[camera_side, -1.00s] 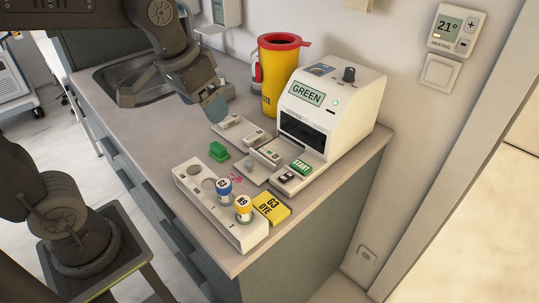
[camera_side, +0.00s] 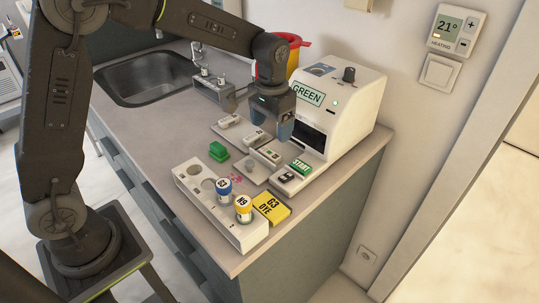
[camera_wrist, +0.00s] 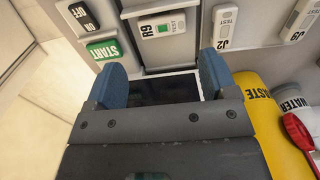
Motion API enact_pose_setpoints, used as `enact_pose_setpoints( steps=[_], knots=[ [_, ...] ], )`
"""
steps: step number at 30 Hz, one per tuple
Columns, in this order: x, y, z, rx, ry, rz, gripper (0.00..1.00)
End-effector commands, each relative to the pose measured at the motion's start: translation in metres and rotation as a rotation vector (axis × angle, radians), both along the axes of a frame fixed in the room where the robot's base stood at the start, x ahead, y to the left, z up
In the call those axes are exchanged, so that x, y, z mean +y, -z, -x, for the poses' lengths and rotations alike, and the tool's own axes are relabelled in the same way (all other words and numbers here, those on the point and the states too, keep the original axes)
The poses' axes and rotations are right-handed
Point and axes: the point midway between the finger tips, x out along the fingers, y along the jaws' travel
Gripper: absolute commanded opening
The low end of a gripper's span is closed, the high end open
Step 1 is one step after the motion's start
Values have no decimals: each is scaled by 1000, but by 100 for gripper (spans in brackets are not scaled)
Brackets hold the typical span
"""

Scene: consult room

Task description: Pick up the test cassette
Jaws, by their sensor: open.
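A white test cassette marked R9 (camera_wrist: 163,26), with a green patch, lies on the open drawer (camera_wrist: 150,57) of the analyser. In the side view this cassette (camera_side: 271,155) is just in front of the analyser's dark opening. Two more cassettes, J2 (camera_wrist: 226,22) and J9 (camera_wrist: 300,18), lie on a grey plate beside the drawer; they also show in the side view, J2 (camera_side: 254,137) nearer the analyser and J9 (camera_side: 229,121) farther off. My gripper (camera_side: 284,132) is open and empty, pointing down close to the analyser front. In the wrist view its blue fingertips (camera_wrist: 160,78) are apart from R9.
The white analyser (camera_side: 350,100) reads GREEN and stands right behind my gripper. Its green START button (camera_side: 300,165) is beside the drawer. A yellow waste bin (camera_wrist: 258,105), a green clip-like piece (camera_side: 218,151), a vial rack (camera_side: 190,183) and a G3 DYE box (camera_side: 271,208) are near.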

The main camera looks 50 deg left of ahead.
Motion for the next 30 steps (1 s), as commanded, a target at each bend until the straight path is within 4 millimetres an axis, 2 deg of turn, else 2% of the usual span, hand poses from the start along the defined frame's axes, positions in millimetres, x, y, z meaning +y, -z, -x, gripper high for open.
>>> enact_pose_setpoints(
  steps=[3,11,19,28,30],
  knots=[
    [0,18,0,3,0,0,79],
    [1,37,0,1,-1,0,79],
    [4,75,-1,1,0,0,79],
    [3,80,-1,-2,0,0,79],
    [4,80,-1,-2,0,0,74]
  ],
)
